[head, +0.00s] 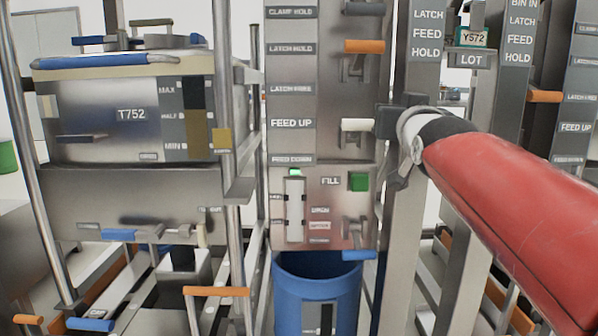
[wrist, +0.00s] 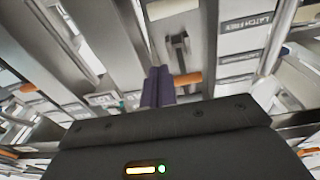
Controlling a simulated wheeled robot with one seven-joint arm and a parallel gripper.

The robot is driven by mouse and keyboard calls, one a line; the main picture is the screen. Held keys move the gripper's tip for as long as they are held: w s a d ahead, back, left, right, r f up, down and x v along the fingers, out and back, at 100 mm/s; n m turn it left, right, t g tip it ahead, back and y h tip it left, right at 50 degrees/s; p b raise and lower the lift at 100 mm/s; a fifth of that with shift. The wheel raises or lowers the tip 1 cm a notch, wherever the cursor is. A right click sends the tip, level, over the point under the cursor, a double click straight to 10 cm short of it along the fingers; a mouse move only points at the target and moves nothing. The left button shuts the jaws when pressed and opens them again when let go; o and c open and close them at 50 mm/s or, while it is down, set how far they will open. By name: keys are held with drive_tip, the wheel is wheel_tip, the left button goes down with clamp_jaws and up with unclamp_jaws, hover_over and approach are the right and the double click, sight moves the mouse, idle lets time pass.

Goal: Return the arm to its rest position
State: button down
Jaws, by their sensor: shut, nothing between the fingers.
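My red arm (head: 500,190) reaches in from the right in the head view. My gripper (head: 386,122) is at its far end, in front of the steel control panel (head: 290,75), beside the white handle (head: 357,125) at the FEED UP row. I cannot tell whether it touches that handle. In the wrist view my gripper's dark fingers (wrist: 157,86) are together with nothing between them. An orange handle (wrist: 188,78) shows just right of the fingertips there.
An orange handle (head: 364,46) and a dark handle (head: 363,9) sit higher on the panel. A blue bin (head: 290,290) stands below it. A steel hopper marked T752 (head: 100,110) is at left. Upright posts (head: 400,240) stand close to my arm.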

drive_tip(key=s+a+f+g+p, duration=0.1)
drive_tip(key=s+f+g, duration=0.5)
drive_tip(key=s+f, duration=0.7)
drive_tip(key=s+a+f+n+g+p, duration=0.1)
drive_tip(key=s+f+g+p, duration=0.3)
drive_tip(key=s+f, duration=1)
wheel_tip(320, 180, down, 4)
drive_tip(key=g, duration=0.3)
drive_tip(key=shift+s+a+f+g+y, duration=0.15)
drive_tip(key=shift+a+g+y, duration=0.1)
drive_tip(key=shift+g+y, duration=0.05)
